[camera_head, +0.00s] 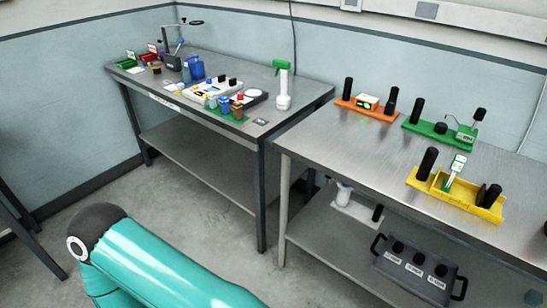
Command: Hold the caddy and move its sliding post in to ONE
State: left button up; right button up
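A yellow open-topped holder (458,197) stands near the front edge of the right-hand steel table. It looks most like the caddy, though I cannot be sure. A black upright cylinder (427,163) stands at its left end. A white and green labelled post (454,172) stands tilted near its middle, and dark pieces (489,196) stand at its right end. The labels are too small to read, so the post's marked position cannot be told. A teal arm of mine crosses the lower left, far from the holder. Neither gripper shows.
An orange base (377,112) and a green base (431,133) with black cylinders stand behind the yellow holder. A grey box with black knobs (420,270) sits on the lower shelf. The right table (340,150) is bare at its left. Another table holds bottles and trays.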

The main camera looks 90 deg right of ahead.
aim_at(487, 200)
jog(key=u, duration=0.55)
jog(key=i, duration=0.25)
jog(key=z, duration=2.75)
jog(key=i, duration=0.3)
jog(key=z, duration=1.85)
jog(key=k, duration=0.65)
jog(key=z, duration=0.5)
jog(key=i, duration=1.7)
jog(key=u, duration=0.4)
